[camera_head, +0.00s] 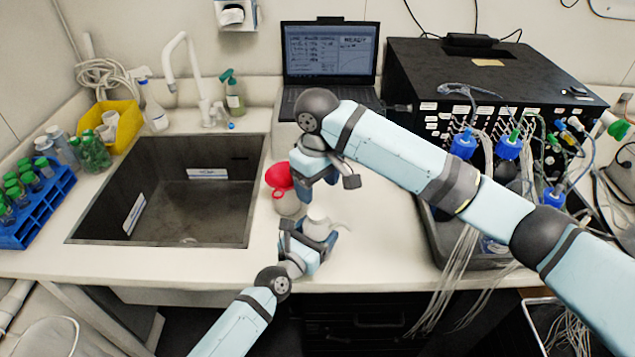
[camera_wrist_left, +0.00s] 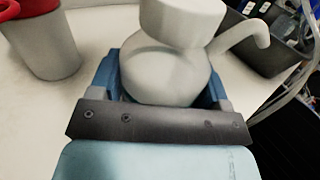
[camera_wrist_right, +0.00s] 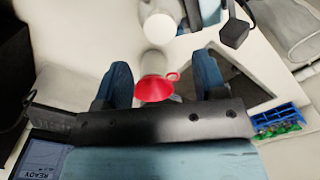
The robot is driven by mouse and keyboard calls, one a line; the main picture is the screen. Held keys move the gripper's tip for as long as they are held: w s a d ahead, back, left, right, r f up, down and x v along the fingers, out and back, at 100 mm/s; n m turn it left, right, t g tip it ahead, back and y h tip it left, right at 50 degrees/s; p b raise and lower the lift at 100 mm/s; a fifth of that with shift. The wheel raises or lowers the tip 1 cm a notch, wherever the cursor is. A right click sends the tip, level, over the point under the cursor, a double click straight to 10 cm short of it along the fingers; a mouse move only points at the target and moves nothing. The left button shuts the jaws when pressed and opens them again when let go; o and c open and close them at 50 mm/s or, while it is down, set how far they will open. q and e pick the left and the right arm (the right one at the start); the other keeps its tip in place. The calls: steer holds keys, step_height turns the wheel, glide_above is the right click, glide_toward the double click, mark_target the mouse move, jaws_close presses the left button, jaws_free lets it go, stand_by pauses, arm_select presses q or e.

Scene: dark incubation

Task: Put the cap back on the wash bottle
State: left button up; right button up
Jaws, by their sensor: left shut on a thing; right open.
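My left gripper (camera_head: 308,240) is shut on a white, round-bodied vessel with a curved spout (camera_wrist_left: 165,75), which looks like the wash bottle. It is near the counter's front edge, and its lower part is hidden between the fingers. A broad white cylinder (camera_wrist_left: 183,22) tops it; I cannot tell whether this is the cap or the bare neck. A red funnel (camera_head: 279,177) sits on a pale grey container (camera_wrist_left: 45,48) just left of the bottle. My right gripper (camera_wrist_right: 162,80) is open, its fingers apart on either side of the funnel in the right wrist view.
A dark sink (camera_head: 215,213) lies to the left, with a blue tube rack (camera_head: 40,205) and yellow bin (camera_head: 124,128) beyond. A laptop (camera_head: 328,55) stands behind. A black instrument (camera_head: 490,75) and a tray with blue-capped bottles (camera_head: 463,146) and tubing are on the right.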

mark_target(318, 213)
steer(key=shift+f, duration=4.05)
steer(key=c, duration=0.9)
steer(key=shift+c, duration=0.2)
steer(key=o, duration=1.1)
step_height(318, 213, up, 12)
